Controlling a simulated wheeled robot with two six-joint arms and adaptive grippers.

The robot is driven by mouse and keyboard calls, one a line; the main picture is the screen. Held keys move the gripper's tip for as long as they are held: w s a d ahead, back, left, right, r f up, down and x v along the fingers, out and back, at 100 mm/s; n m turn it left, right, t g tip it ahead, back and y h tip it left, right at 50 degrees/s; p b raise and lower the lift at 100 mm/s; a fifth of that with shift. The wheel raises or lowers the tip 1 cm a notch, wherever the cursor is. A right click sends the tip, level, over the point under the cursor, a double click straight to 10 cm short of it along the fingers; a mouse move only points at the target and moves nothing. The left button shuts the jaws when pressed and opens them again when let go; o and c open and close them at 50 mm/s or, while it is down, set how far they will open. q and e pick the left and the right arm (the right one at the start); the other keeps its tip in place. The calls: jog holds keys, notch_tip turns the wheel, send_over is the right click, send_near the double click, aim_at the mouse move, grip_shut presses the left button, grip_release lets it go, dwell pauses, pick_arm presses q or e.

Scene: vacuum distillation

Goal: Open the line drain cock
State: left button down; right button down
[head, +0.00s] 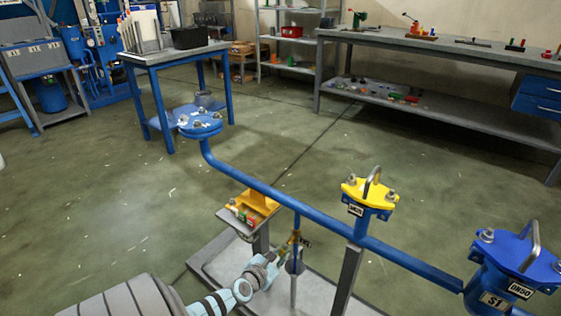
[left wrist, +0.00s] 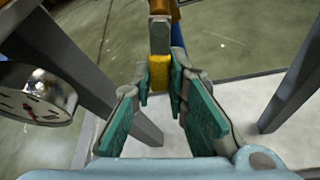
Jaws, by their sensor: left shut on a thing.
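The line drain cock (head: 296,239) hangs below the blue pipe (head: 262,188), beside a small dark tag (head: 306,243). Its small yellow part (left wrist: 160,72) shows between the teal-padded fingers in the left wrist view. My left gripper (head: 283,254) reaches up to the cock from the lower left and is shut on its yellow part. In the left wrist view my left gripper (left wrist: 160,88) has one finger on each side of this part. The fingers hide some of the cock, and I cannot tell how far it is turned. My right gripper is not in view.
A yellow-topped flange (head: 368,192) and a blue filter pot marked S1 (head: 497,285) stand to the right. A grey post (head: 347,280) is close to the cock. A round gauge (left wrist: 36,98) is at the left in the left wrist view. A grey tray (head: 215,263) lies below.

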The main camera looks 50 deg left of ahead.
pick_arm(q)
jog(key=shift+f, duration=0.1)
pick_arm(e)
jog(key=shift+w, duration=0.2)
pick_arm(q)
jog(key=c, duration=1.6)
grip_release()
jog(key=shift+o, duration=0.2)
jog(key=shift+s, duration=0.1)
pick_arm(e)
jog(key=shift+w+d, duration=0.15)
pick_arm(q)
jog(key=v, duration=1.2)
